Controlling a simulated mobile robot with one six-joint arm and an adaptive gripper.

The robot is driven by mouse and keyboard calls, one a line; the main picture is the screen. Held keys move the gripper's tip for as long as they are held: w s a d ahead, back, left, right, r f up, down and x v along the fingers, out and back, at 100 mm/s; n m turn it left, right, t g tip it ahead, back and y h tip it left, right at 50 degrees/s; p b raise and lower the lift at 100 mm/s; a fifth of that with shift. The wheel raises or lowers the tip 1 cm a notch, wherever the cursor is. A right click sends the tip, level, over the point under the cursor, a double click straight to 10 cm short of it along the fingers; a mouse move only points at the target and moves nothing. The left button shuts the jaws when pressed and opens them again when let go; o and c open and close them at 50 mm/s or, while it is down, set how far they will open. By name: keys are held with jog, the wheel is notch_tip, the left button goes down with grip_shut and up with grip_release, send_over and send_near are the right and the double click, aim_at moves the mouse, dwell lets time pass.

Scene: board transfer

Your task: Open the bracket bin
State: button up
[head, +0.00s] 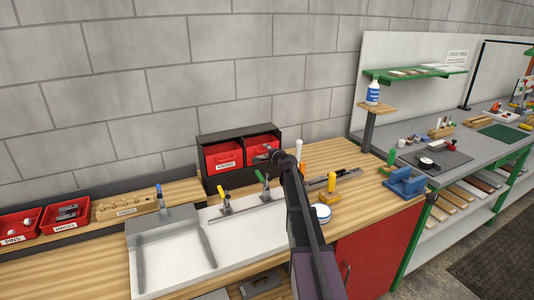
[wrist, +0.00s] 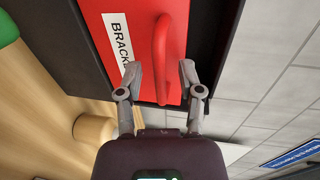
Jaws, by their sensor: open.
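The bracket bin (wrist: 122,68) is a red drawer in the wrist view, with a white label reading "BRACKE…" and a red loop handle (wrist: 161,50). My gripper (wrist: 160,78) is open, its two fingertips on either side of the handle's near end. I cannot tell whether they touch it. In the head view the bracket bin (head: 262,140) is the right one of two red bins in a dark cabinet (head: 236,131). My gripper (head: 268,156) is in front of it and hides part of its face. The bin looks closed.
The other red bin (head: 224,155) is left of it in the cabinet. Clamps with yellow and green handles (head: 263,183) stand in front, near a white tray (head: 165,245). A white bottle with an orange base (head: 299,152) is close to the right of my arm.

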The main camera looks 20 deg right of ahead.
grip_shut()
dwell(0.3)
jog(key=s+f+b, duration=0.2)
jog(key=s, duration=0.1)
jog(key=shift+f, duration=0.2)
dwell(0.3)
grip_release()
